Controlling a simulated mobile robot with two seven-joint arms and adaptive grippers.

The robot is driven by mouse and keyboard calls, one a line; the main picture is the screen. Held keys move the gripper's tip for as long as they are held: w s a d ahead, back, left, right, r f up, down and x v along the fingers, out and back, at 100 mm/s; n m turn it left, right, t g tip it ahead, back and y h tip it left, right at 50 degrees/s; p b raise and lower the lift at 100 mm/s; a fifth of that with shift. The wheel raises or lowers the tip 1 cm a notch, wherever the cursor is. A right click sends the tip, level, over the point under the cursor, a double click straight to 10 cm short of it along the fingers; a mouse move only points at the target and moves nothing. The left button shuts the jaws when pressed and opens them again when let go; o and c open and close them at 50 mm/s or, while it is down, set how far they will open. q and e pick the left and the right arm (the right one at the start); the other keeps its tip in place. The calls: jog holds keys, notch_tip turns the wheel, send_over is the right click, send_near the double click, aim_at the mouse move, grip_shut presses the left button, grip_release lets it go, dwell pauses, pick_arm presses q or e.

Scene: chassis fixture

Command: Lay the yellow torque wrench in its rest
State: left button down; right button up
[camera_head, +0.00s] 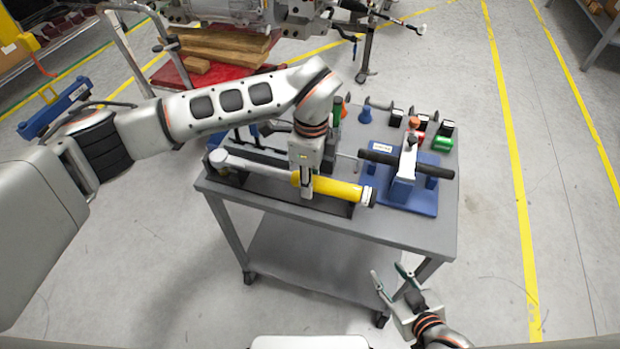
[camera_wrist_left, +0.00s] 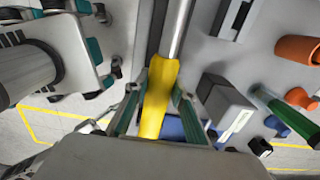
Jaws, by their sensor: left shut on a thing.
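The yellow torque wrench (camera_head: 338,188) has a thick yellow handle and a grey metal shaft, and lies lengthwise near the cart's front edge. My left gripper (camera_head: 307,192) comes down over the handle from above and is shut on it. In the left wrist view the handle (camera_wrist_left: 160,88) runs between the two fingers (camera_wrist_left: 157,112), with the shaft leading away. A dark long rest (camera_head: 283,201) runs under and beside the wrench; I cannot tell whether the wrench touches it. My right gripper (camera_head: 390,276) is open and empty, low in front of the cart.
The grey cart (camera_head: 425,232) also carries a blue stand (camera_head: 424,203) with a black-handled T-shaped tool (camera_head: 405,166), a green-handled tool (camera_head: 337,110) and several small coloured parts. A red platform with wooden blocks (camera_head: 215,50) stands behind. The floor to the right is clear.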

pick_arm(q)
jog(key=shift+f, duration=0.2)
jog(key=c, duration=1.6)
grip_release()
jog(key=shift+f, duration=0.15)
notch_tip(320, 180, up, 9)
jog(key=p, duration=0.4)
jog(key=shift+f+p, duration=0.15)
jog(key=shift+p, duration=0.25)
jog(key=shift+r, duration=0.3)
jog(key=shift+f, duration=0.1)
